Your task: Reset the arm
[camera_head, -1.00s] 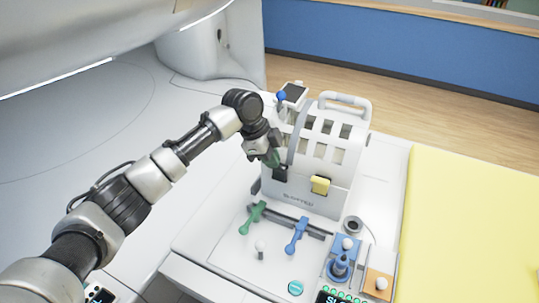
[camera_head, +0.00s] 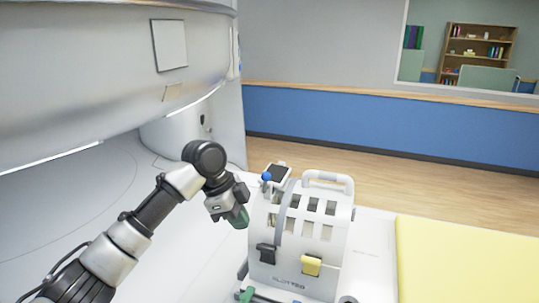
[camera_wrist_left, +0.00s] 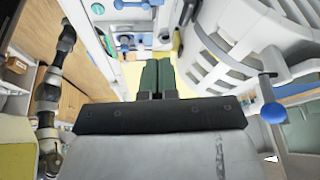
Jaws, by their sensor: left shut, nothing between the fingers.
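My left arm comes in from the lower left in the head view. My left gripper (camera_head: 240,221) is shut and empty, its green fingers pointing down just left of the white slotted device (camera_head: 306,282). A black latch (camera_head: 266,253) and a yellow latch (camera_head: 311,265) are on the device's front face. In the left wrist view the green fingers (camera_wrist_left: 158,76) are together with nothing between them. The white device shows there at the right, with a blue ball knob (camera_wrist_left: 274,113).
A large white-grey machine housing (camera_head: 120,70) overhangs the upper left. A yellow surface (camera_head: 460,265) lies at the right. A green lever (camera_head: 246,294) shows at the bottom edge. A blue wall band (camera_head: 380,130) runs behind open wooden floor.

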